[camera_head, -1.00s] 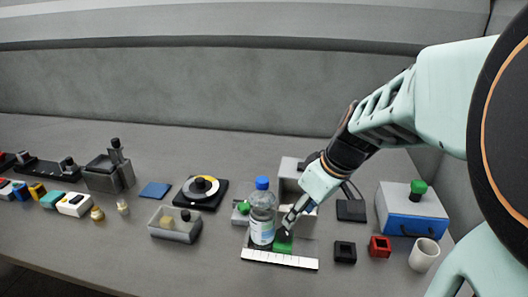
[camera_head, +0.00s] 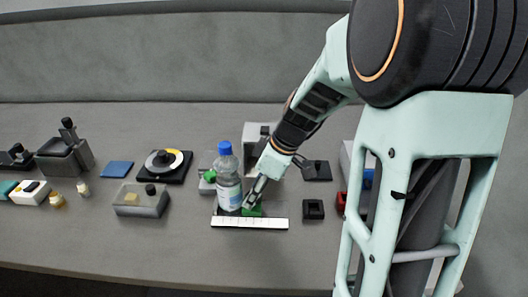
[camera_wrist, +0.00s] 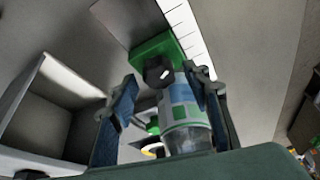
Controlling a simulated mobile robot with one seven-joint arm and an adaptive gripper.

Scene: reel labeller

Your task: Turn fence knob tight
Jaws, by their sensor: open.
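The fence is a small green block (camera_head: 251,210) beside the white ruler strip (camera_head: 250,222); it also shows in the wrist view (camera_wrist: 150,50). A black lobed knob (camera_wrist: 157,71) sits on the green block. My gripper (camera_head: 254,198) points down at the block from the upper right. In the wrist view its two blue-padded fingers (camera_wrist: 162,100) are apart, with the knob showing between and beyond them. I cannot tell if either finger touches it. A clear bottle with a blue cap (camera_head: 228,181) stands close to the left of the gripper; its label (camera_wrist: 180,104) shows between the fingers.
A grey box-like housing (camera_head: 258,137) stands behind the gripper. A green knob (camera_head: 210,175) is left of the bottle. A black square holder (camera_head: 313,209) lies to the right, with a red one (camera_head: 341,203) partly behind my arm. The table front is clear.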

